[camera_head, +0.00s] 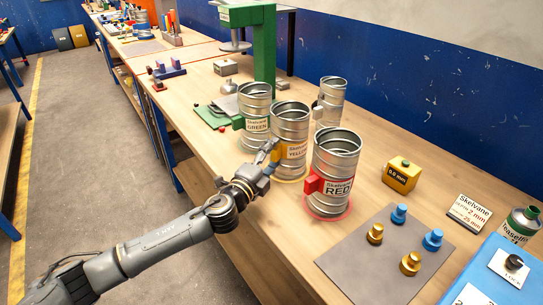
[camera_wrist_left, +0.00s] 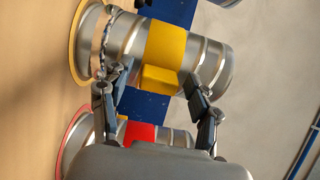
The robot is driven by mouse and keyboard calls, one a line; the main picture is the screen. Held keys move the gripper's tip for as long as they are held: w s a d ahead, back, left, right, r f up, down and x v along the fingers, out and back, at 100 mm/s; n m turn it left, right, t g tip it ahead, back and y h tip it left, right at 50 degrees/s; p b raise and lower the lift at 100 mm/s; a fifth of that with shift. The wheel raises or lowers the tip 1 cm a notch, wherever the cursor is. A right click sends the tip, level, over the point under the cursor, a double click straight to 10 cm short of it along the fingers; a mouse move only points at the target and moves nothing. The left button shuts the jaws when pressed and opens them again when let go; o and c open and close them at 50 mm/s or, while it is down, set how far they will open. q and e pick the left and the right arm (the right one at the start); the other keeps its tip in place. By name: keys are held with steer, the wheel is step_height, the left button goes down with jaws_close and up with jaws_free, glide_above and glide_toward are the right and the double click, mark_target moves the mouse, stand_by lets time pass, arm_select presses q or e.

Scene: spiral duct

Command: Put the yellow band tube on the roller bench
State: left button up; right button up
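The yellow band tube (camera_head: 290,122) is a ribbed metal cylinder with a yellow band and a "YELLOW" label. It stands upright in a yellow ring on the wooden bench, between the green-labelled and red-labelled tubes. My left gripper (camera_head: 267,156) is at its near left side, by the lower part of the tube. In the left wrist view the tube (camera_wrist_left: 205,60) lies ahead, with its yellow block (camera_wrist_left: 160,78) between the spread fingers (camera_wrist_left: 150,88). The fingers are open; I cannot tell whether they touch the tube. My right gripper is out of view. I cannot clearly identify a roller bench.
The red-banded tube (camera_head: 334,165) stands close to the right, the green-labelled tube (camera_head: 255,108) to the left, and another tube (camera_head: 331,98) behind. A grey mat (camera_head: 370,270) holds gold and blue pieces.

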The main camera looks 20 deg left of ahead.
arm_select(q)
steer(key=shift+r, duration=0.2)
steer(key=shift+s+f, duration=0.15)
steer(key=shift+s, duration=0.05)
steer(key=b+v, duration=0.2)
steer(key=v, duration=0.8)
steer(key=shift+s+a, duration=0.15)
steer(key=shift+s, duration=0.2)
steer(key=shift+s+a, duration=0.1)
steer(key=shift+s, duration=0.3)
